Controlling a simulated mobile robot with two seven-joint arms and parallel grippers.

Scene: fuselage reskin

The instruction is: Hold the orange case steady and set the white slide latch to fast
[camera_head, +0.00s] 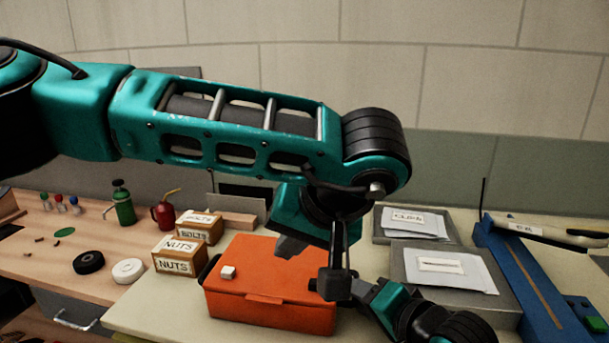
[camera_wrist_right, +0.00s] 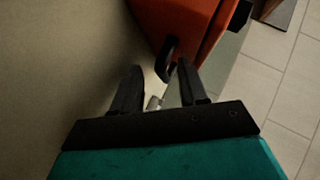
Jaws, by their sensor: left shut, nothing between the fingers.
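The orange case (camera_head: 270,285) lies closed on the bench in the head view. A small white block, seemingly the slide latch (camera_head: 228,272), sits on the left part of its lid; no marking can be read. My left gripper (camera_head: 289,248) hangs over the back part of the lid, right of the white block, shut and empty. My right gripper (camera_wrist_right: 161,66) is open in the right wrist view. The case (camera_wrist_right: 178,25) is just ahead of it, and a black loop handle (camera_wrist_right: 168,60) shows between the fingertips. The case's right end is partly hidden in the head view.
Boxes marked nuts (camera_head: 179,256) and bolts (camera_head: 200,227) stand left of the case. Grey trays with packets (camera_head: 450,268) lie to the right, beside a blue tool (camera_head: 530,275). Black (camera_head: 88,262) and white (camera_head: 128,271) rolls lie left. The bench front-left of the case is clear.

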